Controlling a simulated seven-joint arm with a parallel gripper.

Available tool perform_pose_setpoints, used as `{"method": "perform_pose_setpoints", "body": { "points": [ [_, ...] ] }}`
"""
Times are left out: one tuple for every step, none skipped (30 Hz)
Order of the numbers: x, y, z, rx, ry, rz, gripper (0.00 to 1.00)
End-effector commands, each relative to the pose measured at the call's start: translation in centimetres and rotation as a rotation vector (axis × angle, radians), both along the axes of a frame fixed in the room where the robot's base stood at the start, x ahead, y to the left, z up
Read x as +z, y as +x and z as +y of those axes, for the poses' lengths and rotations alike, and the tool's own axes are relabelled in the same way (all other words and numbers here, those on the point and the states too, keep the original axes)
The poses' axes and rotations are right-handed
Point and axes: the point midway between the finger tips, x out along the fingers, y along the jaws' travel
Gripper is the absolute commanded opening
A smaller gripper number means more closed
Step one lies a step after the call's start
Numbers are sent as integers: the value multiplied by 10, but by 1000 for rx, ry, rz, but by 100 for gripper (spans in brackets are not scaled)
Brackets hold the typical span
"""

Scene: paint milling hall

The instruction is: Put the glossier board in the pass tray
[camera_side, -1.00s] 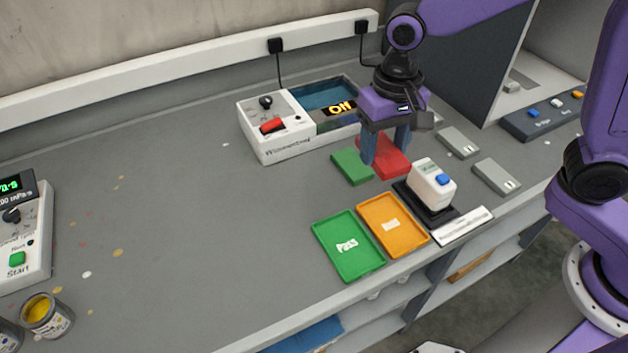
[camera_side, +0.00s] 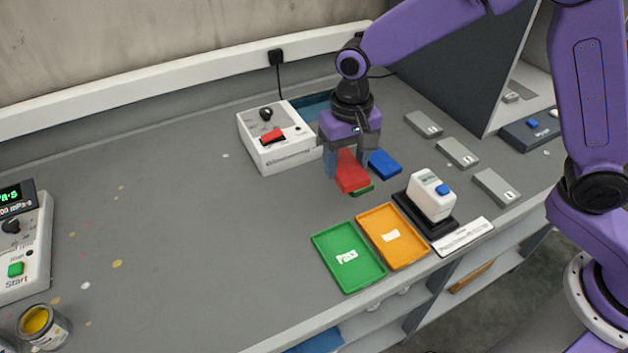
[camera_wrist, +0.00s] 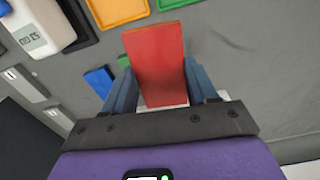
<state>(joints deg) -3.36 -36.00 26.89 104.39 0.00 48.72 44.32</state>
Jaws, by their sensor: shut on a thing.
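My gripper (camera_side: 348,165) is shut on a red board (camera_side: 354,176), which hangs upright between the fingers; the wrist view shows the same board (camera_wrist: 155,60). A green board (camera_side: 364,189) is mostly hidden behind and below the red one, with only an edge showing. A blue board (camera_side: 385,164) lies on the bench just right of my gripper; it also shows in the wrist view (camera_wrist: 99,80). I cannot tell which board is glossier. The green pass tray (camera_side: 325,242) lies nearer the front edge, empty, with a white label.
An empty orange tray (camera_side: 402,258) adjoins the pass tray. A white meter (camera_side: 430,195) stands on a black base right of it. A white instrument box (camera_side: 270,140) is behind my gripper. Several grey plates (camera_side: 458,153) lie at the right. The bench's left middle is clear.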

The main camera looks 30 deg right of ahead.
Motion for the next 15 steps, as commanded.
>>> {"method": "perform_pose_setpoints", "body": {
  "points": [
    [-5, 9, 5, -1, -1, 1, 22],
    [-8, 13, 8, -1, -1, 1, 22],
    [-11, 19, 11, -1, -2, 2, 22],
    [-15, 22, 13, 0, -2, 2, 22],
    [-20, 25, 15, 0, -3, 3, 22],
    [-26, 29, 17, 0, -3, 3, 22],
    [-31, 32, 19, 0, -2, 2, 22],
    [-34, 35, 21, 0, -2, 2, 22],
    [-39, 39, 23, 0, -1, 1, 22],
    [-43, 42, 24, 0, -1, 1, 22],
    [-46, 44, 26, 0, -1, 1, 22],
    [-49, 46, 27, 0, -1, 1, 22],
    [-51, 48, 28, 0, -1, 1, 22],
    [-53, 49, 29, 0, -1, 1, 22],
    [-54, 51, 30, 0, 0, 0, 22]
  ]
}}
